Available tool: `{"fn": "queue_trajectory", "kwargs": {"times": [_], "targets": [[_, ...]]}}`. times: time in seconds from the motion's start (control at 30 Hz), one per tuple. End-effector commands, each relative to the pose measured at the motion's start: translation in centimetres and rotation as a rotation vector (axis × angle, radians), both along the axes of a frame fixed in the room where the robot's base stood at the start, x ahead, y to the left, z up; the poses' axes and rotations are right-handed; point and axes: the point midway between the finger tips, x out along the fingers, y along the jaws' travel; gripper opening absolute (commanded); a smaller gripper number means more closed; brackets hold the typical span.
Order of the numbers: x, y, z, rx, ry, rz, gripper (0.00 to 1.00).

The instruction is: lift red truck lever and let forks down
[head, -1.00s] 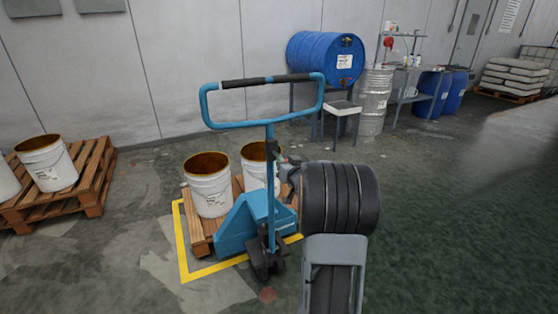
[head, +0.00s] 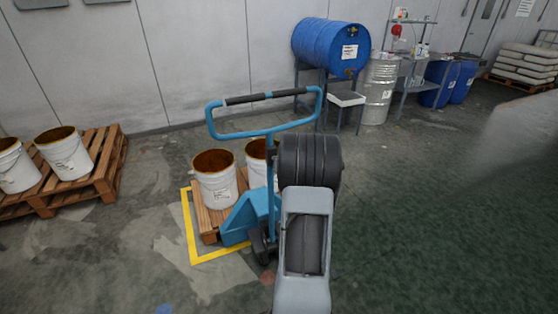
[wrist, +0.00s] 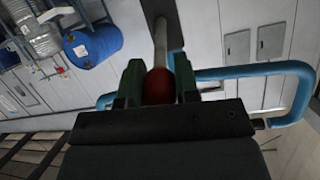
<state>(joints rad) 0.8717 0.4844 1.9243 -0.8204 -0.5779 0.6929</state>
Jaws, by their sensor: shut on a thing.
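The blue pallet truck (head: 247,215) stands at the pallet (head: 209,218), its looped handle (head: 216,134) upright with a black grip bar. In the wrist view, my gripper (wrist: 158,76) has its two green fingers on either side of the lever's red knob (wrist: 158,88) and is shut on it. A pale rod (wrist: 160,42) runs from the knob towards a dark plate. Part of the blue handle loop (wrist: 292,70) shows at right. In the head view my arm hides the gripper, the lever and part of the truck's mast. The forks are hidden under the pallet.
Open white buckets (head: 215,180) stand on the truck's pallet, inside a yellow floor outline (head: 188,232). Another bucket pallet (head: 108,174) is at left. A blue drum (head: 331,48) on a stand and a steel drum (head: 378,92) are by the wall. Floor at right is clear.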

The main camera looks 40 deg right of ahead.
Motion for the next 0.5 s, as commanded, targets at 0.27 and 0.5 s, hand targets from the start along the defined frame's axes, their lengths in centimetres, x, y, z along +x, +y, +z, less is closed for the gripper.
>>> {"fn": "queue_trajectory", "kwargs": {"times": [0.27,0.5], "targets": [[0.21,-0.19,0.71,-0.008,-0.014,-0.001,0.0],[0.26,-0.09,0.74,-0.008,-0.014,0.001,0.33]]}}
